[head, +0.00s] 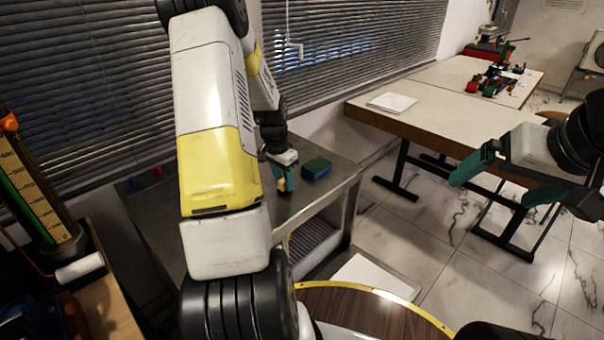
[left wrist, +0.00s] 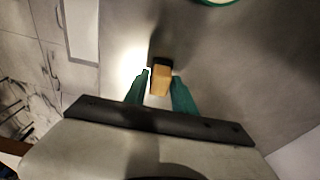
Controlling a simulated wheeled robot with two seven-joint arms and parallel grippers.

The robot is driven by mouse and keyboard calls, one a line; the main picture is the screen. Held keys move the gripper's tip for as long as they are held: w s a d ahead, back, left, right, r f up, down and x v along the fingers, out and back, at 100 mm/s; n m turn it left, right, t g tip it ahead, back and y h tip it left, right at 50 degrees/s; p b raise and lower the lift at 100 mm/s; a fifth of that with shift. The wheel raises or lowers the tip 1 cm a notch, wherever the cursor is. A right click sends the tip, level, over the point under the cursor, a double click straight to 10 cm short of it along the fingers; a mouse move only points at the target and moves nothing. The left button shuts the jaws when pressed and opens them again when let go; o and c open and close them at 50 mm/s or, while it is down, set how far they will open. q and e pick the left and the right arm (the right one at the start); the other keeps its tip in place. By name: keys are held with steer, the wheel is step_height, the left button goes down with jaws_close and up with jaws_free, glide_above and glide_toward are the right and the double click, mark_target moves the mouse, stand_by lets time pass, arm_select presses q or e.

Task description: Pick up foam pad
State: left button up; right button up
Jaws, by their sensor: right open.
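A small orange-tan block (left wrist: 161,78) with a dark side sits between the teal fingers of my left gripper (left wrist: 160,82) in the left wrist view. The fingers lie close along both its sides and look shut on it. In the head view my left gripper (head: 282,176) points down low over the metal table, and the block shows only as a small tan patch. I cannot tell for sure which block is the foam pad. My right gripper (head: 472,168) is open and empty, away to the right.
The grey metal table (head: 325,192) has a shelf below. Small red (head: 158,171) and blue (head: 134,182) pieces lie at its left back. A wooden workbench (head: 440,112) holds a white sheet (head: 391,103) and a red-green rig (head: 490,82). Blinds stand behind the table.

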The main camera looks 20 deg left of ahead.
arm_select(q)
jaws_close()
steer(key=shift+r, duration=0.55)
step_height(320, 180, up, 2)
steer(key=shift+r, duration=0.15)
steer(key=s+d, duration=0.4)
steer(key=s, duration=0.3)
steer(key=s+d+r, duration=0.1)
steer(key=s+d, duration=0.2)
steer(key=s, duration=0.4)
steer(key=shift+d+r, duration=0.3)
steer(key=shift+d, duration=0.1)
